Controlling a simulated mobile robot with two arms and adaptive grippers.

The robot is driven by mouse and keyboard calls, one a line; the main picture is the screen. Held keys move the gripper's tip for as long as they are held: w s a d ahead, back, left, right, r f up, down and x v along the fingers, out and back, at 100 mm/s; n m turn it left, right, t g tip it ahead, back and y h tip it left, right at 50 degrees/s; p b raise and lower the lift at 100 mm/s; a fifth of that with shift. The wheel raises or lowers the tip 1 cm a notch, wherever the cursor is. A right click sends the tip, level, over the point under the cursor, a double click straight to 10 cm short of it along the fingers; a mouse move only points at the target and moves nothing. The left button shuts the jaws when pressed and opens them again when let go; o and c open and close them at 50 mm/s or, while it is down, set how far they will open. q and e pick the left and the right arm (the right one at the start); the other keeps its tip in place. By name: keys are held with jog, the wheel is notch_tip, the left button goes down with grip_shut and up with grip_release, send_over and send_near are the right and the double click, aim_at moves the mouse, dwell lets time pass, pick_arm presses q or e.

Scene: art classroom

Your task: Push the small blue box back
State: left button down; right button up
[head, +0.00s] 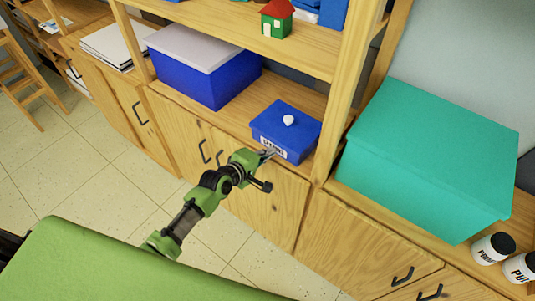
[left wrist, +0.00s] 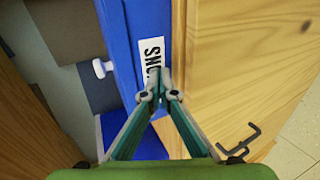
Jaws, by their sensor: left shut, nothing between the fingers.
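The small blue box (head: 287,128) with a white knob on its lid and a white label sits on the wooden shelf, near its front edge, left of an upright post. My left gripper (head: 269,154) is in front of the box's labelled face, its fingers closed together with nothing between them. In the left wrist view the fingertips (left wrist: 161,98) are at the label of the blue box (left wrist: 125,45); I cannot tell whether they touch it. My right gripper is not in view.
A larger blue box (head: 203,75) with a pale lid stands left on the same shelf (head: 243,113). A big teal box (head: 428,155) is right of the post (head: 345,95). White jars (head: 492,248) stand at the far right. A toy house (head: 277,19) is on the shelf above.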

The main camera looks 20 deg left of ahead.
aim_at(275, 144)
pick_arm(q)
jog(key=shift+w, duration=0.1)
